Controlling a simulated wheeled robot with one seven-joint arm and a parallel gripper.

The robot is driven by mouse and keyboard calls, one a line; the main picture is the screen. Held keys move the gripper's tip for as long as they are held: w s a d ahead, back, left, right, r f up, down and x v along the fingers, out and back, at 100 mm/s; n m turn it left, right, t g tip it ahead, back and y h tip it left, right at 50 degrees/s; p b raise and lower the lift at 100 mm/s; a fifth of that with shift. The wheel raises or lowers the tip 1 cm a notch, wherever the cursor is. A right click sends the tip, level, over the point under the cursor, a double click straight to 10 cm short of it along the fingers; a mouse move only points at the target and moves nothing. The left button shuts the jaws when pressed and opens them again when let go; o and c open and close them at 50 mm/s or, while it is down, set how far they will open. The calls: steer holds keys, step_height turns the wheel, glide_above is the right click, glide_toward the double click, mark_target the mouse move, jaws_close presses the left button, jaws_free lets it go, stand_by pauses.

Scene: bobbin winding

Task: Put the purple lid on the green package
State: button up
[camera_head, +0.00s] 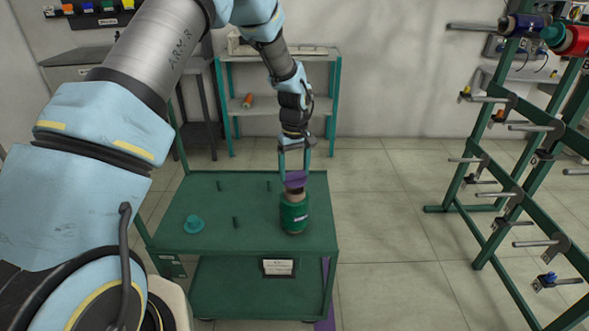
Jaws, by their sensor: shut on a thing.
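The green package (294,216) stands upright near the right edge of the green cart's top. It has a tan upper part and a pale label. The purple lid (295,179) is just above its top, slightly tilted. My gripper (295,168) points down from above and is shut on the purple lid. From this view I cannot tell whether the lid touches the package.
The green cart top (262,240) has several short upright pegs and a teal piece (194,224) at its left. A green rack with rods (512,200) stands at the right. A shelf (275,105) stands behind.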

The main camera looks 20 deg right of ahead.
steer(key=shift+f+b, duration=0.95)
steer(key=shift+f, duration=0.7)
steer(key=o, duration=1.2)
steer(key=shift+c, duration=0.2)
steer(key=shift+r, duration=0.1)
step_height(320, 180, up, 11)
steer(key=shift+f+b, duration=0.1)
steer(key=shift+b, duration=1.15)
steer(key=a+r, duration=0.2)
steer(key=a, duration=0.9)
steer(key=a+r, duration=0.2)
steer(key=a, duration=0.8)
steer(key=s+a, duration=0.5)
steer(key=a, duration=0.3)
steer(key=s+a+m+t, duration=0.1)
steer(key=s+a, duration=0.5)
steer(key=a, duration=0.1)
steer(key=shift+a+t, duration=0.3)
steer(key=shift+a, duration=0.05)
